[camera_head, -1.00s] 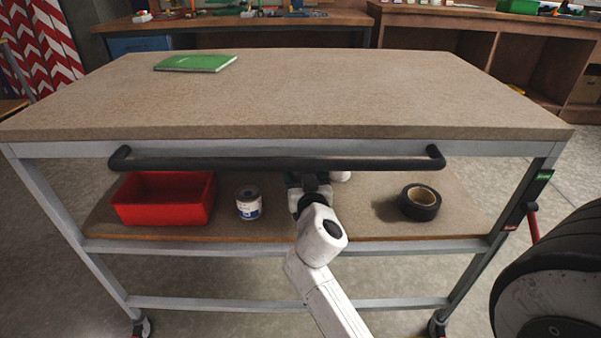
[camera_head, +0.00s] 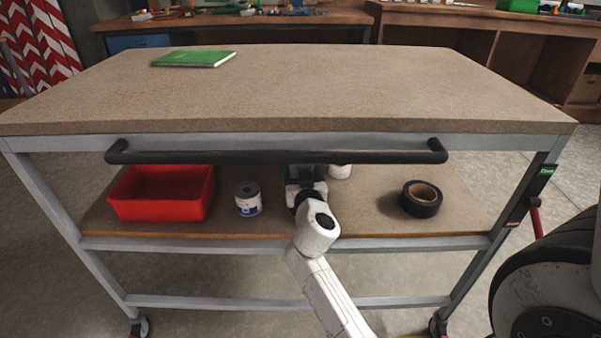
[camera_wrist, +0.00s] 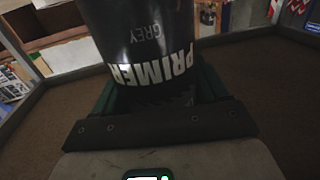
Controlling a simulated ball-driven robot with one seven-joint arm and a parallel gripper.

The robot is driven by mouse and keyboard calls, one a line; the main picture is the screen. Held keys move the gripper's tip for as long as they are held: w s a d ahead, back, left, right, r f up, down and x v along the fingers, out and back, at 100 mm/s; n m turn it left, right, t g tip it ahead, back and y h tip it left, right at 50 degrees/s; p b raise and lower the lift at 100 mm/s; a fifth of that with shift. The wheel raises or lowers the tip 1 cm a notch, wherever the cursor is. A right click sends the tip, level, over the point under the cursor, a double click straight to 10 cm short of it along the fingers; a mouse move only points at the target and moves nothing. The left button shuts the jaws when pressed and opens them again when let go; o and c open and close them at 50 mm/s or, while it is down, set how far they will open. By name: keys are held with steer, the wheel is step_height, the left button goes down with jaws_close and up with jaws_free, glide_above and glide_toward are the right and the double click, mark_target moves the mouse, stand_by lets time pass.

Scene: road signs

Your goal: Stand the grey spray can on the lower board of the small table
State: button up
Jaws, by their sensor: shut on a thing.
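The grey spray can (camera_wrist: 150,45) is a dark can lettered "PRIMER GREY", seen close up in the wrist view. My gripper (camera_wrist: 155,92) is shut around it, with green fingers at its sides. In the head view my gripper (camera_head: 305,172) is between the top and the lower board (camera_head: 375,217) of the small table, behind the black handle. The can is hidden there by the handle and tabletop. I cannot tell whether its base touches the board.
On the lower board stand a red bin (camera_head: 160,200) and a white tin (camera_head: 248,203) on the left, another white tin (camera_head: 341,171) just right of my gripper, and black tape (camera_head: 421,203) further right. The handle (camera_head: 280,157) crosses in front. A green notebook (camera_head: 194,58) lies on top.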

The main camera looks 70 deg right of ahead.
steer(key=o, duration=1.5)
steer(key=b+v, duration=0.1)
steer(key=v, duration=1.1)
steer(key=s+a+f+n+g+y, duration=0.35)
steer(key=a+f+y, duration=0.4)
steer(key=f, duration=0.55)
steer(key=s+a+f+n+g+y, duration=0.2)
steer(key=s+a+f+n+y, duration=0.1)
steer(key=a, duration=0.5)
steer(key=s+a+f+n+g+y, duration=0.3)
steer(key=a+f+n+y, duration=0.1)
steer(key=a, duration=0.4)
steer(key=shift+f+n, duration=0.35)
steer(key=shift+f, duration=0.05)
steer(key=shift+s+y, duration=0.15)
steer(key=shift+y, duration=0.1)
